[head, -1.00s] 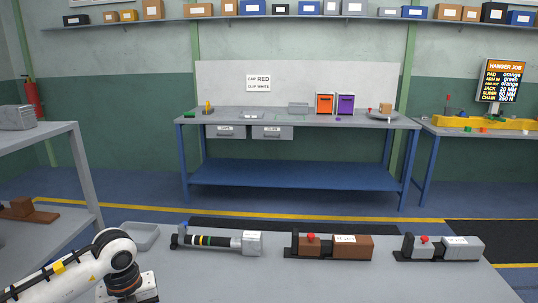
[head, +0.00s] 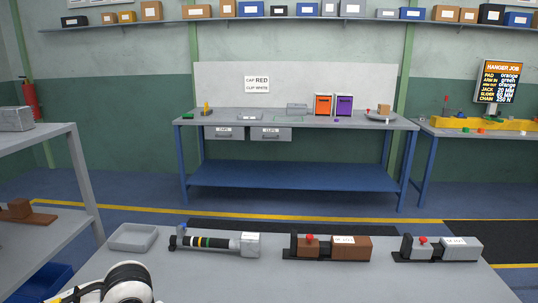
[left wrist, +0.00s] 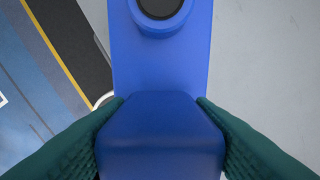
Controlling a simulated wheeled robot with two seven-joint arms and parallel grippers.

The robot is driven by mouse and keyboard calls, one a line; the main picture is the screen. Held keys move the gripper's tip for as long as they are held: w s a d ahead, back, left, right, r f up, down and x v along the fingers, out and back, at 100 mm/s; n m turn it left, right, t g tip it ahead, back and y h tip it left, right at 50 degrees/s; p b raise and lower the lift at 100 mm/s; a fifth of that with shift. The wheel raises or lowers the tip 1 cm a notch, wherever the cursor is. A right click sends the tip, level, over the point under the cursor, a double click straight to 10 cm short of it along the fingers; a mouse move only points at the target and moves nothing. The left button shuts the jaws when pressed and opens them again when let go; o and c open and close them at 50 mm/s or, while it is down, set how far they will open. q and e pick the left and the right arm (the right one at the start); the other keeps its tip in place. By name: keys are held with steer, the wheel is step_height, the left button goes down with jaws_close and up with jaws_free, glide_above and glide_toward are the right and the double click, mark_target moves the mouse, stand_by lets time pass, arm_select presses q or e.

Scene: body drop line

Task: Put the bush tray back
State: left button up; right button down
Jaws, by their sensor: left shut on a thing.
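In the left wrist view my left gripper (left wrist: 160,145) is shut on the blocky end of a blue piece (left wrist: 160,60). Its flat blue plate reaches away from the fingers and carries a round collar with a dark centre. It looks like the bush tray, but I cannot read any label. In the head view only the white top of my left arm shows at the bottom; the gripper and blue piece are out of sight. A shallow grey tray (head: 133,239) lies on the near bench's left end. My right gripper is not in view.
The near bench (head: 250,280) also holds a striped cylinder unit (head: 213,243), a brown block unit (head: 328,247) and a grey block unit (head: 440,249). A grey shelf rack (head: 40,140) stands left, with a blue bin (head: 45,284) low down. The bench front is clear.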

arm_select(q)
steer(key=m, duration=0.1)
steer(key=s+m, duration=0.1)
steer(key=m, duration=0.1)
steer(key=d+m, duration=0.1)
steer(key=m, duration=0.1)
steer(key=shift+s+r, duration=0.1)
steer(key=shift+s, duration=0.3)
steer(key=m, duration=0.2)
steer(key=s+m, duration=0.1)
steer(key=m, duration=0.1)
steer(key=s+d+m, duration=0.1)
steer(key=m, duration=0.1)
steer(key=shift+r+m, duration=0.1)
steer(key=shift+m, duration=0.2)
